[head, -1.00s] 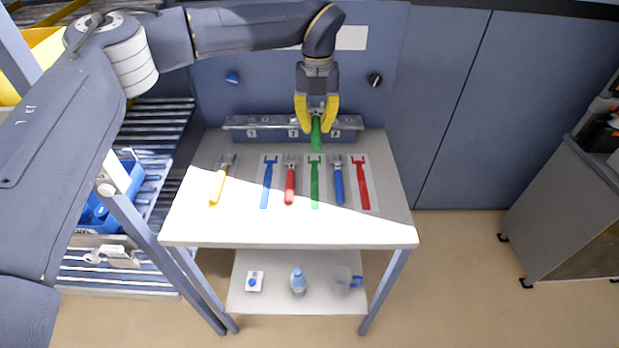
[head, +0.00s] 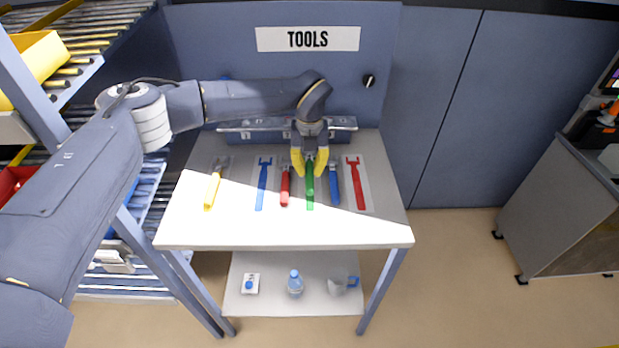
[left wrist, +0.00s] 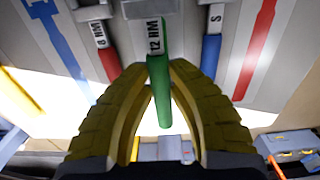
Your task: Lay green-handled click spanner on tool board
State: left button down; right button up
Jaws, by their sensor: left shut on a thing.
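My left gripper (head: 310,172) is shut on the green-handled click spanner (head: 310,178), low over the middle of the tool board. In the left wrist view the yellow fingers (left wrist: 155,100) stand on both sides of the green handle (left wrist: 160,92), which is marked "12 NM". I cannot tell whether the spanner touches the board. My right gripper is not in view.
A red-handled spanner (head: 285,188) and a blue-handled spanner (head: 334,188) lie close on either side of the gripper. A metal rack (head: 250,130) stands behind. The table's front (head: 280,232) is clear.

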aim_at(309, 167)
pick_arm(q)
jog(key=shift+f, duration=1.95)
jog(key=shift+f, duration=0.15)
jog(key=c, duration=1.4)
grip_release()
notch_tip(309, 167, up, 12)
jog(key=shift+r, duration=0.15)
